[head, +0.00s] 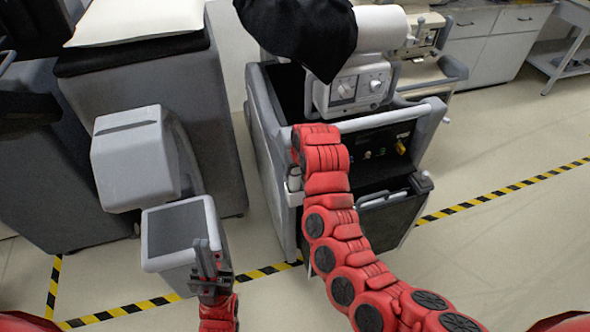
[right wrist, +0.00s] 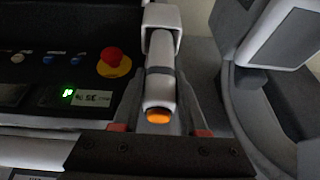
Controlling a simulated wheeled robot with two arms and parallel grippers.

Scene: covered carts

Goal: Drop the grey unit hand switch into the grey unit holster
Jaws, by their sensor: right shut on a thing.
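In the right wrist view, my right gripper (right wrist: 160,130) is shut on the hand switch (right wrist: 160,88), a pale grey cylinder with a darker band and an orange button at its near end. The switch's far end meets a pale square sleeve (right wrist: 176,20), which looks like the holster. I cannot tell whether the switch is inside it or just in front of it. In the head view, my right arm reaches to the grey unit (head: 262,150), and its gripper is hidden there. My left gripper (head: 210,268) is low at the left, by a grey bin; its jaw opening is unclear.
A black cover (head: 300,30) drapes over the grey unit's top. A red knob (right wrist: 115,58) on a yellow disc is left of the switch. Open floor (head: 500,240) lies to the right.

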